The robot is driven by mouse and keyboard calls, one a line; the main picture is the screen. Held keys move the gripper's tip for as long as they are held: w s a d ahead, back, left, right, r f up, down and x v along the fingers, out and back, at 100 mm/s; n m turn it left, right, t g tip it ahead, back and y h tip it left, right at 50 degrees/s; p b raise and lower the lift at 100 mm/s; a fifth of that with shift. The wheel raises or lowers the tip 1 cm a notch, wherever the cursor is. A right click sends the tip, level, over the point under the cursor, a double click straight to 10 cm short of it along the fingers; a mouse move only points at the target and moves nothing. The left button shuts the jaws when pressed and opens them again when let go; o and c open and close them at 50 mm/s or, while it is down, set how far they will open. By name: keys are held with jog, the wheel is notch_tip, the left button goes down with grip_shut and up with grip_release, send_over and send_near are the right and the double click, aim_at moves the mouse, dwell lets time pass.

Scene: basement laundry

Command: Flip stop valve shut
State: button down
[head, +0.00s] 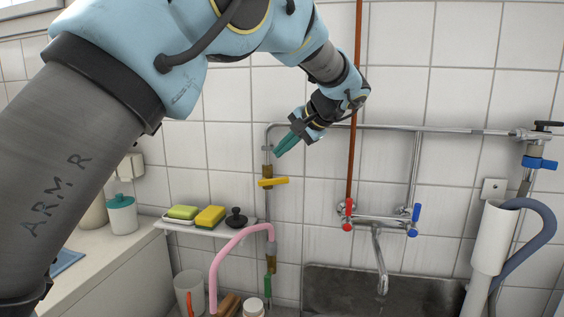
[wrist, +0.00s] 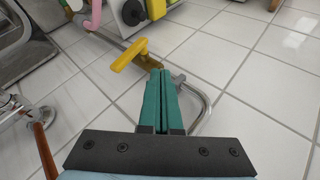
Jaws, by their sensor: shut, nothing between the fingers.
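The stop valve with a yellow lever (head: 273,182) sits on the thin vertical wall pipe left of the sink. The lever lies roughly level, across the pipe, with its longer part pointing right. My gripper (head: 281,149) has green fingers, which are pressed together and empty. In the head view it is above the lever and close to the pipe. In the wrist view the fingers (wrist: 161,75) appear apart from the lever, though the gap is hard to judge.
A shelf (head: 205,228) with sponges and a black plunger-like item is left of the pipe. A pink hose (head: 232,247) hangs below the valve. The sink (head: 340,290), mixer tap (head: 378,222), copper pipe (head: 355,100) and blue-lever valve (head: 540,163) are to the right.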

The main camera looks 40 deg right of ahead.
jog(key=b+v, duration=0.1)
jog(key=v, duration=0.6)
jog(key=shift+f, duration=0.15)
